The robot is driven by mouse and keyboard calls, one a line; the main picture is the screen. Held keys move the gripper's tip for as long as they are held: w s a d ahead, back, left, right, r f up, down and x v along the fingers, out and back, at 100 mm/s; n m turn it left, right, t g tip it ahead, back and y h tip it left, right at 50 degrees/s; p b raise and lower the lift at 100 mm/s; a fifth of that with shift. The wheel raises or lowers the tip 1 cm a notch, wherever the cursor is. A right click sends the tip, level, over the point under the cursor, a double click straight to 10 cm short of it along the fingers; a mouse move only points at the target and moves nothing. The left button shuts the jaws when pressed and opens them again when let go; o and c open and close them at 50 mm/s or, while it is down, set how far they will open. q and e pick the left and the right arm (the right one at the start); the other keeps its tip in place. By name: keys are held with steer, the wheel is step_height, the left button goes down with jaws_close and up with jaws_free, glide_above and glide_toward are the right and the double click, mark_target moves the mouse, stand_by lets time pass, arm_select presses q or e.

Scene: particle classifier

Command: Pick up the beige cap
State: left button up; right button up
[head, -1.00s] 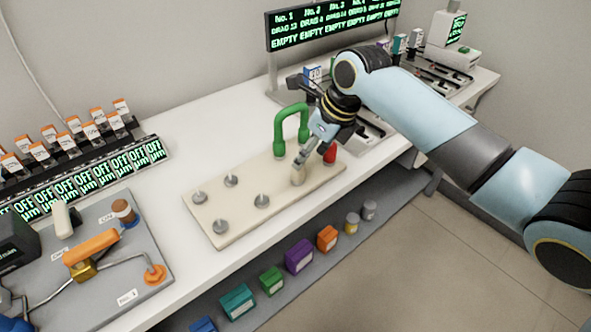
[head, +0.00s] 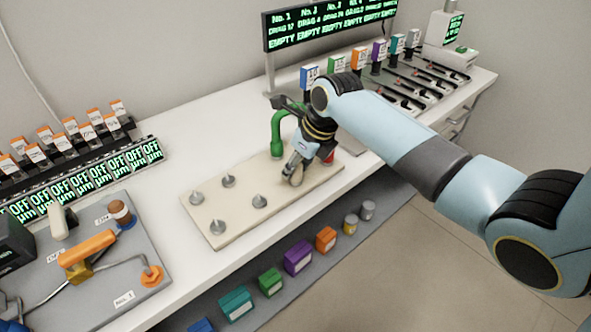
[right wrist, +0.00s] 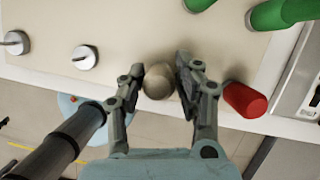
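The beige cap (right wrist: 158,83) stands on the beige board (head: 225,208), near its front edge. In the right wrist view it sits between the two fingers of my right gripper (right wrist: 156,78). The fingers are open, one on each side, with a small gap showing on the left and the right finger very close. In the head view my right gripper (head: 295,170) reaches down over the board and mostly hides the cap. My left gripper is not in view.
A red cap (right wrist: 245,100) stands just right of the gripper, and a green arched handle (head: 277,135) stands behind it. Several grey knobs (head: 228,180) are on the board's left half. A shelf with coloured boxes (head: 298,257) runs below the table front.

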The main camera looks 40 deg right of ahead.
steer(key=c, duration=0.3)
steer(key=shift+r, duration=0.5)
steer(key=v, duration=0.3)
steer(key=shift+w+d+r, duration=0.1)
steer(key=shift+w+r, duration=0.1)
steer(key=shift+r, duration=0.2)
steer(key=s+d+r+p, duration=0.3)
steer(key=s+d+r, duration=0.2)
steer(key=s, duration=0.4)
steer(key=shift+v, duration=0.85)
steer(key=shift+a, duration=0.15)
steer(key=shift+r+p, duration=2.3)
steer(key=shift+p, duration=1.55)
